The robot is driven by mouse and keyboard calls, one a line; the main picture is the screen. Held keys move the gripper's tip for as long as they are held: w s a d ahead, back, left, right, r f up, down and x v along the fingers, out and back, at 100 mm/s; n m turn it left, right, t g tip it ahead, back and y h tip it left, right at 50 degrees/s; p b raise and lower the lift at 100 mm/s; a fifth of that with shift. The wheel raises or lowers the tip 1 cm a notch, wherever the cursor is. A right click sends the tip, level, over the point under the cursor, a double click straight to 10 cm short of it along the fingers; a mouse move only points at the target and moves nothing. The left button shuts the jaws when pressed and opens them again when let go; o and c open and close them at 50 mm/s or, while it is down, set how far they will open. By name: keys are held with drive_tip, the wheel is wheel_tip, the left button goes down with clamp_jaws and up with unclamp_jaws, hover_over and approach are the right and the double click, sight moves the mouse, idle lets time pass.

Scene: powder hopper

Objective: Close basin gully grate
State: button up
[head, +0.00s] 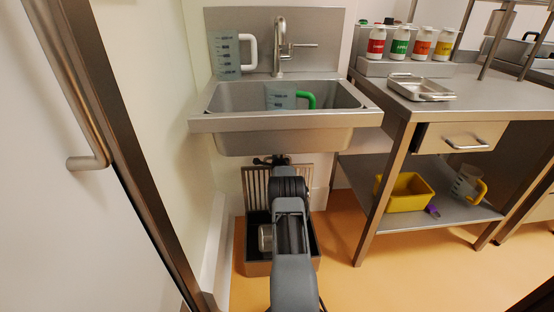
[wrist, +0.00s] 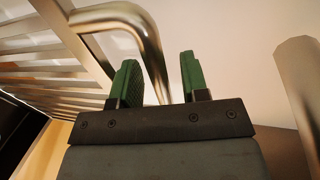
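The slatted metal grate (head: 255,183) stands raised, roughly upright, at the back of the dark floor gully basin (head: 252,268) under the sink. The basin's top is open, with a metal cylinder (head: 265,237) inside. In the wrist view, the grate's slats (wrist: 40,65) fill the upper left. A bent metal bar (wrist: 150,42) at the grate's edge, seemingly its handle, runs down behind the gap between my fingers. My gripper (head: 272,161) is at the grate's upper edge in the head view; its green fingertips (wrist: 160,75) are apart. Contact with the bar cannot be told.
The sink (head: 285,140) hangs just above my gripper. A steel table (head: 470,95) stands to the right, with a yellow tub (head: 405,194) on its lower shelf. A door with a handle (head: 90,162) is close on the left. Another metal bar (wrist: 300,95) rises right of my fingers.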

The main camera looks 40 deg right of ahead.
clamp_jaws()
drive_tip(key=shift+s, duration=0.1)
idle(0.3)
